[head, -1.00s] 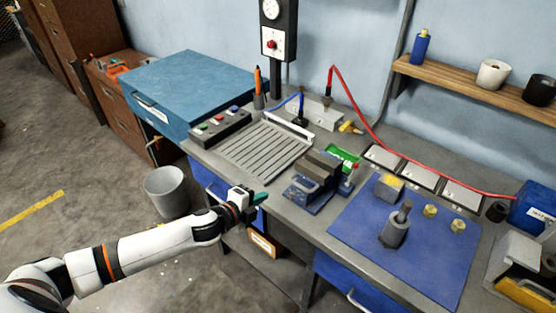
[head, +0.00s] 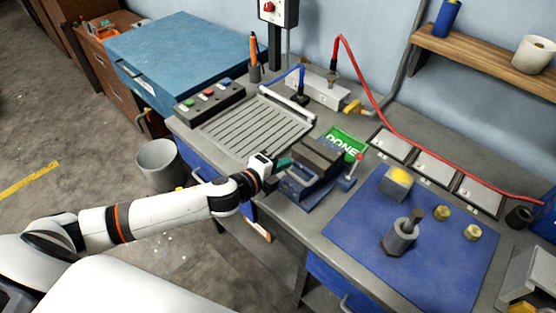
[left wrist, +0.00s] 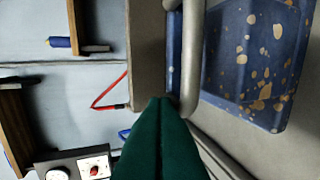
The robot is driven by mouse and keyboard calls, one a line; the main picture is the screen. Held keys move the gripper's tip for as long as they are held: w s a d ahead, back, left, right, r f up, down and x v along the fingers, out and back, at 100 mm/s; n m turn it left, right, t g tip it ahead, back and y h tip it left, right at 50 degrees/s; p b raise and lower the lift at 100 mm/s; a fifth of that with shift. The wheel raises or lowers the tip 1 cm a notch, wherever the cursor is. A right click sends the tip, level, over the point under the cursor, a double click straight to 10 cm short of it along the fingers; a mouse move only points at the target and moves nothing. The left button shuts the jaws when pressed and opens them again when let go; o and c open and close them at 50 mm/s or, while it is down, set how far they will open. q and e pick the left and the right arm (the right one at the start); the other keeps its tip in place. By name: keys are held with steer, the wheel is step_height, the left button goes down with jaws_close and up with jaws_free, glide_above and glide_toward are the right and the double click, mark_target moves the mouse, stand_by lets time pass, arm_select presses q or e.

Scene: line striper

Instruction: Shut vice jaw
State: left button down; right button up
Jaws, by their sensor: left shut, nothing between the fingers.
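The vice (head: 325,152) stands near the front edge of the bench, with grey jaws and a worn blue body. A grey bar shaped like a handle shows on its near side. A lever with a red knob (head: 360,157) is at its right. My left gripper (head: 285,162) is shut and empty at the left of the vice. In the left wrist view its green fingertips (left wrist: 160,110) are close to a grey bar (left wrist: 191,60) beside chipped blue metal (left wrist: 255,60). I cannot tell whether they touch it. My right gripper is not in view.
A slotted plate (head: 255,130) lies left of the vice. A green sign reading DONE (head: 345,143) is behind it. A red hose (head: 375,115) runs along the back.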

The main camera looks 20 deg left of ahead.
mark_target(295, 154)
arm_select(q)
steer(key=shift+w+d, duration=0.1)
steer(key=shift+w, duration=0.3)
steer(key=shift+s+r, duration=0.1)
steer(key=shift+s, duration=0.1)
steer(key=shift+w+d+r+p, duration=0.1)
steer(key=shift+w+d+p, duration=0.15)
steer(key=shift+w, duration=0.4)
steer(key=shift+w+d+p, duration=0.2)
steer(key=shift+w+d, duration=0.05)
steer(key=shift+w, duration=0.4)
steer(key=shift+s+a, duration=0.1)
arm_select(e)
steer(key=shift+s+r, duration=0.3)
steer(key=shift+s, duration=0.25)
